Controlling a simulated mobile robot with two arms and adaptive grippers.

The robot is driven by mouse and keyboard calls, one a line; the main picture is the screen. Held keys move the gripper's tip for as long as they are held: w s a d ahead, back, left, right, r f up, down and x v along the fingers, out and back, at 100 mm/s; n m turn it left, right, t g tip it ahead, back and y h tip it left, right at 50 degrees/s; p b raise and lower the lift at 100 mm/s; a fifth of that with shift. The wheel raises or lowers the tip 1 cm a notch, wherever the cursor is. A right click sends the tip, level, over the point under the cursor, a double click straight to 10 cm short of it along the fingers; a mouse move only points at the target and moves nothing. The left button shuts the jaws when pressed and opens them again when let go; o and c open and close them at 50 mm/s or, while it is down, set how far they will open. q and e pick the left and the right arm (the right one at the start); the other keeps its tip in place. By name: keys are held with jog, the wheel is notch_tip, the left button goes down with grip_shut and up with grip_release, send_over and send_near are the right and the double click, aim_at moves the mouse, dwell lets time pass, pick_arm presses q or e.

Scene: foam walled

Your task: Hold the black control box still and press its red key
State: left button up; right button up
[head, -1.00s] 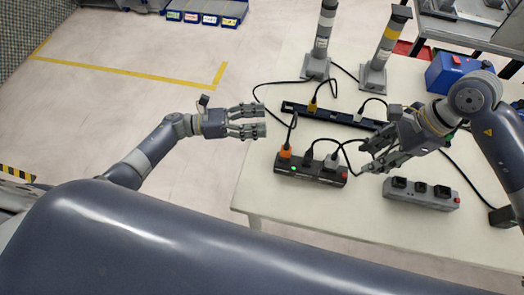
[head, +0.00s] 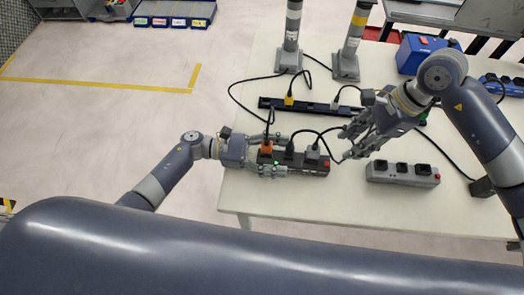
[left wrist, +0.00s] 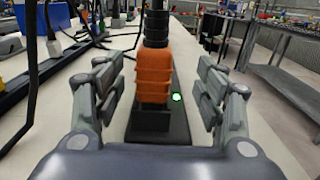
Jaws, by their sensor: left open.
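The black control box (head: 305,169) lies on the table with an orange plug (head: 266,148), a black plug and a grey plug in its top. Its red key (head: 326,164) is at the right end, and a green light glows on its left part. My left gripper (head: 286,154) is open, with its fingers on either side of the box's left end. In the left wrist view the box (left wrist: 160,128) and orange plug (left wrist: 154,76) stand between the spread fingers, apart from both. My right gripper (head: 346,144) is open and empty, just right of the box's right end.
A grey box (head: 402,174) with black sockets and a red key lies to the right. A long black strip (head: 310,107) lies behind, with cables running between. Two grey posts and a blue box (head: 420,52) stand farther back. The table's front area is clear.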

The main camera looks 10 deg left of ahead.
pick_arm(q)
jog(key=shift+d, duration=0.7)
jog(key=c, duration=1.3)
pick_arm(e)
grip_shut()
